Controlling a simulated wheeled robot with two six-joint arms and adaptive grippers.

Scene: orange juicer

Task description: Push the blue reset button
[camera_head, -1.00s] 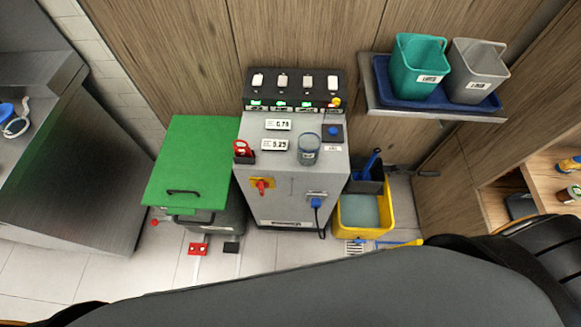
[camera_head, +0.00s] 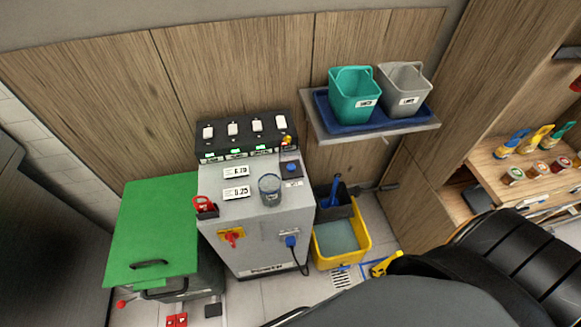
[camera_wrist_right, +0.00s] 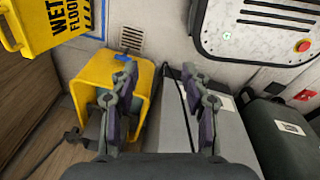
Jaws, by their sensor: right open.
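The blue button (camera_head: 291,168) sits on a small dark plate at the top right of the grey machine (camera_head: 262,232) in the head view. A label lies just below it. My left gripper is not in view.
A shelf (camera_head: 385,133) with a teal bin (camera_head: 353,98) and a grey bin (camera_head: 404,95) juts out right of the machine. A green-lidded bin (camera_head: 155,230) stands left. A yellow wet floor sign (camera_wrist_right: 50,25) shows in the right wrist view.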

